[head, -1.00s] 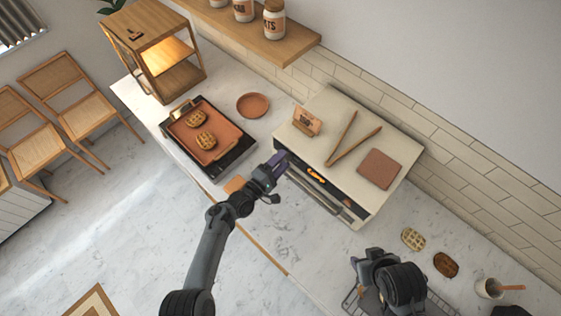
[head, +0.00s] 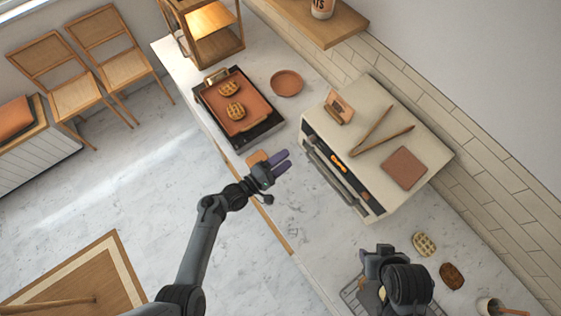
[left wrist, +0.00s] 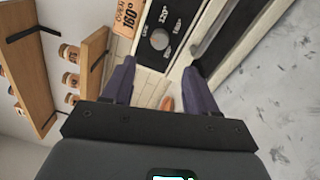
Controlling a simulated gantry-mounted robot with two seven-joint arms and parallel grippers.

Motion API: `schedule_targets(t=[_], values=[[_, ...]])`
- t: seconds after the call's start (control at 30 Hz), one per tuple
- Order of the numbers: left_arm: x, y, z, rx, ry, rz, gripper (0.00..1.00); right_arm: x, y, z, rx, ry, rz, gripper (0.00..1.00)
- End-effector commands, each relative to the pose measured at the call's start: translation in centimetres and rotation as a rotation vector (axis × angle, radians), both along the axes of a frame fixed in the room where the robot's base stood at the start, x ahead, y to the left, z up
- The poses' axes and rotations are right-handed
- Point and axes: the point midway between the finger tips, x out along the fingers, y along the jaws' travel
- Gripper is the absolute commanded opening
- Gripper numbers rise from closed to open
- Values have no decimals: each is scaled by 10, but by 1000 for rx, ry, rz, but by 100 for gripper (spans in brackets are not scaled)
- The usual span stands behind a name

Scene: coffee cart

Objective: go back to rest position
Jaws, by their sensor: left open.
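My left gripper (head: 281,166) is open and empty in the head view. It hangs over the counter's front edge, left of the oven (head: 345,180) and apart from it. In the left wrist view its two purple fingers (left wrist: 160,85) stand wide apart with nothing between them, and the oven's dial panel (left wrist: 160,38) shows beyond. My right arm shows as a dark wrist at the bottom right of the head view, over a wire rack (head: 352,297).
A terracotta tray (head: 257,123) with two waffles sits on a dark base. A plate (head: 287,83) lies behind it. Tongs and a square terracotta slab (head: 404,168) lie on the oven. Two more waffles (head: 424,244) and a cup (head: 489,306) are at the right.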

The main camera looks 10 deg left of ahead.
Motion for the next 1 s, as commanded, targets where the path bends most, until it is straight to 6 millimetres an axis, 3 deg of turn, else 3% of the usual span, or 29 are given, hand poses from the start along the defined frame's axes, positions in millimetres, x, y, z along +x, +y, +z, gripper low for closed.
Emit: schedule_targets(t=[0.67,0.87,1.0], values=[[-11,6,-3,-1,9,0,58,0,2,1,9,0,-6,43],[-42,10,-30,12,71,-5,58,0,2,5,11,0,-7,43],[-87,18,-44,70,100,-25,58,0,2,12,10,-1,-7,43]])
